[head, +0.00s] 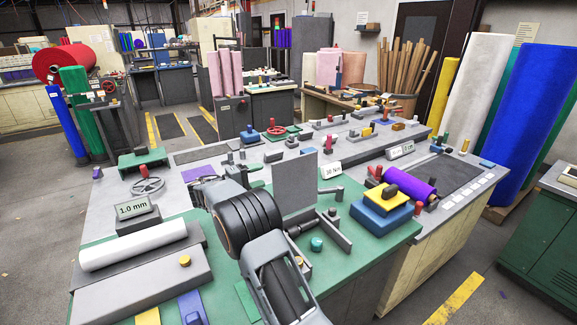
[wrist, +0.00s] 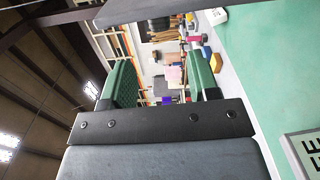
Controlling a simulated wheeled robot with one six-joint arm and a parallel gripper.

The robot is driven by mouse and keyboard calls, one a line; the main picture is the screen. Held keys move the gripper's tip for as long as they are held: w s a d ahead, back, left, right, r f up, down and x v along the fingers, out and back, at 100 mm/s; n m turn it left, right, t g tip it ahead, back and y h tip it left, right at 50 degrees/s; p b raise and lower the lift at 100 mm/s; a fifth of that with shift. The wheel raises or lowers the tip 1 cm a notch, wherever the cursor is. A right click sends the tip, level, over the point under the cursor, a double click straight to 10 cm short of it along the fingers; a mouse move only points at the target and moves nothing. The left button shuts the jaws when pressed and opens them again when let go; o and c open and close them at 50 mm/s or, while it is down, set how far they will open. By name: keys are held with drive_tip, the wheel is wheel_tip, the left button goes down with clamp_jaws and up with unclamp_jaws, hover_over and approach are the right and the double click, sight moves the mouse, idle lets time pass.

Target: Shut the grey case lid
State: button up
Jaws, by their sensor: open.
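The grey case lid (head: 295,184) stands upright as a flat panel on the green work mat (head: 382,236) in the head view. A grey panel edge at the top of the wrist view (wrist: 155,8) looks like the same lid. The low grey case body (head: 333,236) shows at the lid's foot, partly hidden by my arm. My gripper is just left of the lid, mostly behind my arm in the head view. In the wrist view its two green fingers (wrist: 160,66) are apart with nothing between them. I see no contact with the lid.
A 1.0 mm display (head: 132,209) and a white roll (head: 134,246) stand left of my arm. A blue and yellow block stack (head: 380,216) with a purple roll (head: 408,188) stands right of the case. A teal knob (head: 316,243) is in front.

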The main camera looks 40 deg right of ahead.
sight(289, 166)
drive_tip(key=d+p, duration=0.1)
drive_tip(key=d, duration=0.3)
drive_tip(key=d+p, duration=0.1)
drive_tip(key=d, duration=0.3)
drive_tip(key=d+p, duration=0.1)
drive_tip(key=d, duration=0.3)
drive_tip(key=shift+s, duration=0.4)
drive_tip(key=shift+a, duration=0.1)
drive_tip(key=shift+c, duration=0.2)
clamp_jaws()
